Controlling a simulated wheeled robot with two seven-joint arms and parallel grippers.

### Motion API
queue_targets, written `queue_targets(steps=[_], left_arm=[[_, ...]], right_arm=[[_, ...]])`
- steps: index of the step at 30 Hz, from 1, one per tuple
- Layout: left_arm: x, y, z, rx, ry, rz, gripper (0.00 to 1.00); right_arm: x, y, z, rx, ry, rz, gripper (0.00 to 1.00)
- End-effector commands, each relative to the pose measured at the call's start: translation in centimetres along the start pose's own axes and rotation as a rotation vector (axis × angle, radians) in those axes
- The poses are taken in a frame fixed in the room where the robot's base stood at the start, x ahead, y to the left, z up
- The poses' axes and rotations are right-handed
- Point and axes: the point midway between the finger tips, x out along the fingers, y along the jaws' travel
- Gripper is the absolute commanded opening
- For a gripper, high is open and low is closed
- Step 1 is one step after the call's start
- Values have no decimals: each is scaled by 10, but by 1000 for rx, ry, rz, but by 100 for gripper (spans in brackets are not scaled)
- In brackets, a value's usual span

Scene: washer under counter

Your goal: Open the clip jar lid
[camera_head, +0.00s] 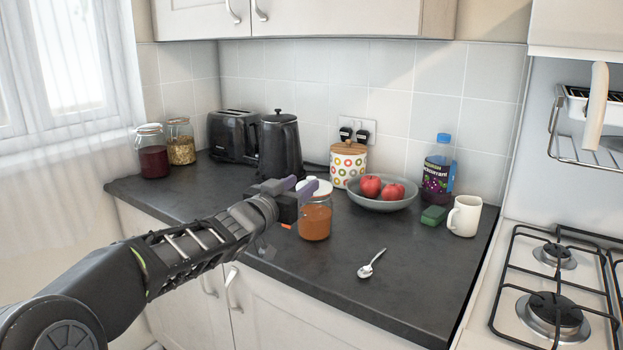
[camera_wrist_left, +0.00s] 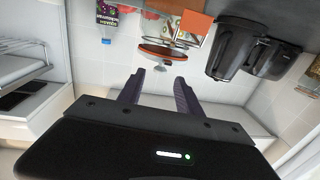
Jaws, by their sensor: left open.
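The clip jar (camera_head: 315,221) is clear glass with orange-brown contents and stands upright near the counter's front edge. Its pale lid (camera_head: 322,187) is on top, partly hidden by my left gripper; I cannot tell whether its clip is fastened. My left gripper (camera_head: 306,187) is at lid height on the jar's left side, with its purple fingers pointing toward the lid. My right gripper does not show.
A spoon (camera_head: 371,263) lies on the dark counter (camera_head: 400,300). Behind the jar are a dotted canister (camera_head: 346,168) and a bowl (camera_head: 383,203) of red fruit. A kettle (camera_head: 281,148) stands behind left; a mug (camera_head: 464,216), green block (camera_head: 433,215) and bottle (camera_head: 438,170) stand right.

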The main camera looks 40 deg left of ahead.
Motion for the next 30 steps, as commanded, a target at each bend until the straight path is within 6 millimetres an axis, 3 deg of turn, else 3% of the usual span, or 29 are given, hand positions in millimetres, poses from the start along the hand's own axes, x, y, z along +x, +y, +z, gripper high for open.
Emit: queue_targets(steps=[9, 21, 30], left_arm=[[47, 0, 1, 2, -2, 0, 42], [55, 0, 0, -1, 0, 0, 42], [55, 0, 0, -1, 0, 0, 17]], right_arm=[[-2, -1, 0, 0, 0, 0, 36], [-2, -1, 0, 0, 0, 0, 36], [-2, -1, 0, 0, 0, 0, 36]])
